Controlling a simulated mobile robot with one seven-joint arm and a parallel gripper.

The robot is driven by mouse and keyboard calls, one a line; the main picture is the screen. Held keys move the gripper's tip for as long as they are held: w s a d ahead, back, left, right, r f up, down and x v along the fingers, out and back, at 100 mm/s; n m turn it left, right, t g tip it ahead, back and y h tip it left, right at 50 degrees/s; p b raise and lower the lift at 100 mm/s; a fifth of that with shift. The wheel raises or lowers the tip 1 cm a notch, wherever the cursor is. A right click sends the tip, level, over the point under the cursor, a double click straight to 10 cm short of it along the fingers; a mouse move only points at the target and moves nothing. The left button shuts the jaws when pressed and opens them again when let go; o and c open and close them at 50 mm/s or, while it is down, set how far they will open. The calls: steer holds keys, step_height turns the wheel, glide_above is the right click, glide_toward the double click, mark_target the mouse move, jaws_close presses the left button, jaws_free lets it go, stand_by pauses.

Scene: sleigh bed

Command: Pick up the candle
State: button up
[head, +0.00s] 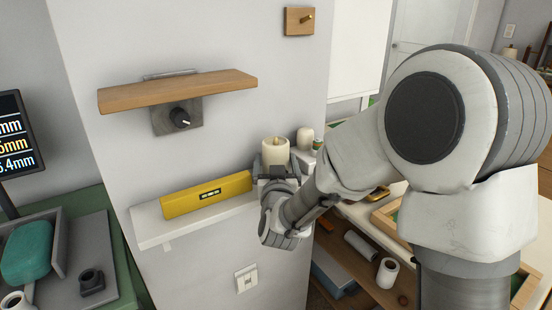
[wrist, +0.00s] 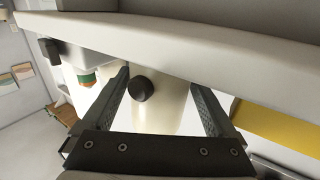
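A cream-white candle (head: 276,150) with a short wick stands upright at the right end of the white wall shelf (head: 152,226) in the head view. My gripper (head: 274,173) is at the candle, in front of its lower part. In the wrist view, the pale candle body (wrist: 165,105) lies between the two fingers of my gripper (wrist: 160,95). The fingers are spread, with a visible gap beside the candle, so the gripper looks open around it. A dark round spot shows in front of the candle there; I cannot tell what it is. The candle's base is hidden in the head view.
A yellow spirit level (head: 207,194) lies on the shelf just left of the candle; it also shows at right in the wrist view (wrist: 278,128). A second pale candle (head: 305,138) stands behind to the right. A wooden shelf (head: 178,92) juts out above left.

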steer(key=c, duration=1.2)
